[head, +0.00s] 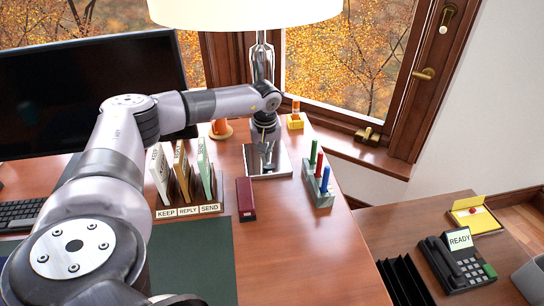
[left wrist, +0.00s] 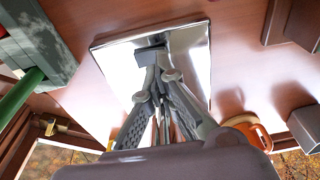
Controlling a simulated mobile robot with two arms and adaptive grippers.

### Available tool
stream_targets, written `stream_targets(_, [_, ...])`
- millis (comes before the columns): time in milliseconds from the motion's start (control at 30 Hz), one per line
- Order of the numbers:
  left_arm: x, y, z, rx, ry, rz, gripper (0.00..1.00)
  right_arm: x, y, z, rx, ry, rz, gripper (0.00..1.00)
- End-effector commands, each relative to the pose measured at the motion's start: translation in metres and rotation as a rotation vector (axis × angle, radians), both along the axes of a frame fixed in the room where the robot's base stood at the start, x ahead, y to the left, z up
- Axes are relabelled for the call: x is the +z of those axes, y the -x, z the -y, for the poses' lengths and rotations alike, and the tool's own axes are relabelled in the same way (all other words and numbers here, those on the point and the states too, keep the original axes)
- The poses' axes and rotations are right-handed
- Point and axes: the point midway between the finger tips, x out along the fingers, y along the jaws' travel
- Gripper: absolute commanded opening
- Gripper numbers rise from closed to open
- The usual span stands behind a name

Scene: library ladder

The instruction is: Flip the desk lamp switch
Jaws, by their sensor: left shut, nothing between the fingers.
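The desk lamp has a cream shade (head: 245,12) at the top of the head view, a thin metal stem (head: 262,62) and a square mirror-like base (head: 284,163). The base also fills the middle of the left wrist view (left wrist: 115,65). My left gripper (head: 267,165) points down over this base, shut and empty. In the left wrist view its fingertips (left wrist: 153,62) meet at a small dark block over the base. I cannot tell whether that block is the switch or finger pads, nor whether they touch the base. My right gripper is not in view.
A letter sorter (head: 188,211) and a dark red box (head: 246,198) stand left of the base. A grey holder with coloured pens (head: 318,187) stands to the right. A monitor (head: 60,95) is at the back left. A telephone (head: 455,262) sits on the lower side table.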

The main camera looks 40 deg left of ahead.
Motion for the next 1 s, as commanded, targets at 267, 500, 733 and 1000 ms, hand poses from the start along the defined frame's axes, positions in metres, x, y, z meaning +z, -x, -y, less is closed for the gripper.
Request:
stream_targets(267, [-0.005, 0.000, 0.000, 0.000, 0.000, 0.000, 0.00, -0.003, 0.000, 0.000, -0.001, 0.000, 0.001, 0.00])
stream_targets(500, [-0.008, 0.000, 0.000, 0.000, 0.000, 0.000, 0.00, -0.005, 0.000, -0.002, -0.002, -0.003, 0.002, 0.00])
stream_targets(733, [-0.012, 0.000, 0.000, 0.000, 0.000, 0.000, 0.00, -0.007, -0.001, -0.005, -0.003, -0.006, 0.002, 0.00])
stream_targets(1000, [-0.016, 0.000, 0.000, 0.000, 0.000, 0.000, 0.00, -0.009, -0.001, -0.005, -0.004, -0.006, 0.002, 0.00])
